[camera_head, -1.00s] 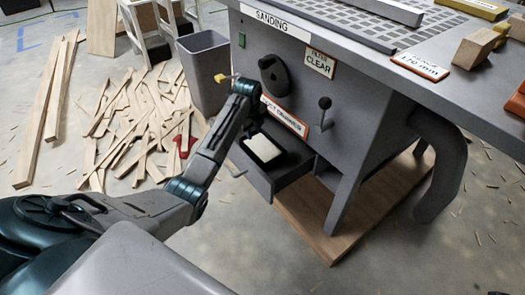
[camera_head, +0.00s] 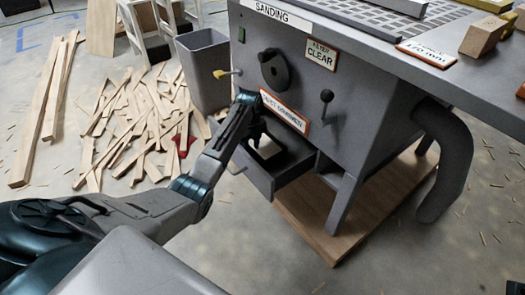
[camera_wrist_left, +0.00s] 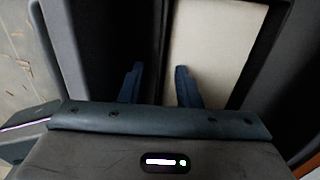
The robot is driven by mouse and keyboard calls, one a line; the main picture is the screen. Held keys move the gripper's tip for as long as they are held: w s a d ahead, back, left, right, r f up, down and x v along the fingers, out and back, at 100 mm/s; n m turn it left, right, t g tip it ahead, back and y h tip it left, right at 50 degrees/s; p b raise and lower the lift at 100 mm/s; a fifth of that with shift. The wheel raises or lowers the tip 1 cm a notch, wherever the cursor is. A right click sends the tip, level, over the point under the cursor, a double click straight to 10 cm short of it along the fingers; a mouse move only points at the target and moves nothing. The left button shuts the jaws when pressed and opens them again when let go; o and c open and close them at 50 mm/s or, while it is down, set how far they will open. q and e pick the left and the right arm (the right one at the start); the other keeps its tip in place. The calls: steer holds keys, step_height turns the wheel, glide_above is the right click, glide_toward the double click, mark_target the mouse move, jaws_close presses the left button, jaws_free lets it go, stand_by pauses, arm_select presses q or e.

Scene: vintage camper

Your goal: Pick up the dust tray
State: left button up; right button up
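The dust tray is a pale cream-white rectangle (camera_head: 269,148) inside the open dust drawer (camera_head: 262,182) at the front of the grey sanding machine. My left gripper (camera_head: 258,138) reaches down into the drawer and partly covers the tray. In the left wrist view the pale tray surface (camera_wrist_left: 213,45) lies right of centre with a dark border around it. The two blue fingers of my left gripper (camera_wrist_left: 160,85) stand apart there, one over the dark strip left of the tray, the other over its pale left part. I see no firm hold. My right gripper is not in view.
The sanding machine's body (camera_head: 345,120) rises just behind the drawer, with a lever (camera_head: 326,96) and a thick hose (camera_head: 445,165). A grey bin (camera_head: 203,70) and scattered wood strips (camera_head: 135,125) are at left. The floor in front is mostly clear.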

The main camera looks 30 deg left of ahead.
arm_select(q)
steer(key=shift+f, duration=0.75)
steer(key=shift+c, duration=0.2)
jaws_close()
steer(key=shift+r, duration=0.15)
